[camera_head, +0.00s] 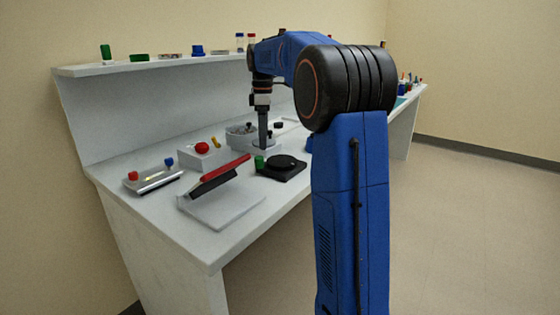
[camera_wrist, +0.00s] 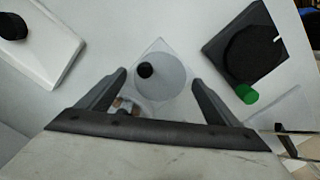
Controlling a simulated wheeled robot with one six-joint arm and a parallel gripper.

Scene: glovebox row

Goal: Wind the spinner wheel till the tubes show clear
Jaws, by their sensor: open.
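The spinner wheel appears to be a pale grey disc (camera_wrist: 160,75) with a black knob (camera_wrist: 145,70) off its centre, on a pale square base. In the wrist view it lies ahead of my open gripper (camera_wrist: 160,95), whose two fingers stand wide apart on either side of the view to it. Nothing is between the fingertips. In the head view my gripper (camera_head: 263,142) points down over the disc (camera_head: 270,148) and partly covers it. A round grey tub (camera_head: 236,136) stands just behind; its contents are too small to make out. I cannot tell whether any tubes are clear or cloudy.
A black round plate device (camera_head: 284,167) with a green cap (camera_head: 259,161) stands close in front. A red-handled lever device (camera_head: 220,175) and a box with a red button (camera_head: 201,148) are left. A white box with a black knob (camera_wrist: 15,26) is near. A shelf (camera_head: 120,67) runs behind.

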